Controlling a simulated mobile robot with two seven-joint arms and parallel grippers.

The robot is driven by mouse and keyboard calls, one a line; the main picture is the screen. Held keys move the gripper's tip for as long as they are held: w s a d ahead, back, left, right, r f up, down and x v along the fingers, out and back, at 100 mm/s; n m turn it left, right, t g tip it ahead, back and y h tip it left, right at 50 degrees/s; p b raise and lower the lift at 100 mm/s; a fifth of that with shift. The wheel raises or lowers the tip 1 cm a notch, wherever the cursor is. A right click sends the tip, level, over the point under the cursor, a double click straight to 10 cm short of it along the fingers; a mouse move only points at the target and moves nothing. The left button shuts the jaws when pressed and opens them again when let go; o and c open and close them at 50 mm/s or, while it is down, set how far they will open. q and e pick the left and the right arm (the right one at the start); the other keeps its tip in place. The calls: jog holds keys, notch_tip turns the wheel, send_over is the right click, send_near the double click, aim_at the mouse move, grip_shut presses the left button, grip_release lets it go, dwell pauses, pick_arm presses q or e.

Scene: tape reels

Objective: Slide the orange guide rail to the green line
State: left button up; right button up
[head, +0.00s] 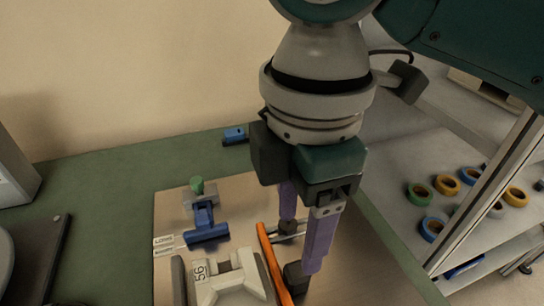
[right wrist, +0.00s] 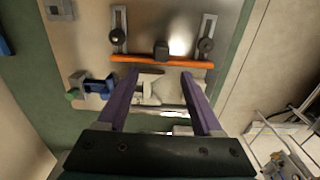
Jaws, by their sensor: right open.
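The orange guide rail (head: 273,264) is a thin bar on the tan board (head: 170,203), running lengthwise to the left of my right gripper (head: 300,248). In the right wrist view the rail (right wrist: 140,58) lies crosswise just beyond the fingertips. My right gripper (right wrist: 160,74) has two purple fingers spread apart, with nothing held between them. It points down over the board; I cannot tell whether a fingertip touches the rail. I cannot make out the green line. My left gripper is not in view.
A white block marked 56 (head: 232,288) stands left of the rail. A blue clamp (head: 207,234) with a green knob (head: 197,185) sits farther back. A small blue part (head: 234,135) lies on the green table (head: 110,165). Tape reels (head: 419,194) rest on a shelf at right.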

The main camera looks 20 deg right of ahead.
aim_at(298, 270)
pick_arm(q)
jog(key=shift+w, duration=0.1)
pick_arm(e)
jog(key=shift+d+f, duration=0.1)
jog(key=shift+f, duration=0.15)
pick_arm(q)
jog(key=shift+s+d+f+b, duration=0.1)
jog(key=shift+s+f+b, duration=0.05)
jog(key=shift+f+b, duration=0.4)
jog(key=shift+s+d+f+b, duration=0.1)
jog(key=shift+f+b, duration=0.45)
pick_arm(e)
notch_tip(298, 270, down, 10)
jog(key=shift+s+d+r, duration=0.1)
jog(key=shift+r, duration=0.1)
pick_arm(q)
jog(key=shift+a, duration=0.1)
pick_arm(e)
grip_shut()
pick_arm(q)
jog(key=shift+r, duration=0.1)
pick_arm(e)
jog(key=shift+r, duration=0.1)
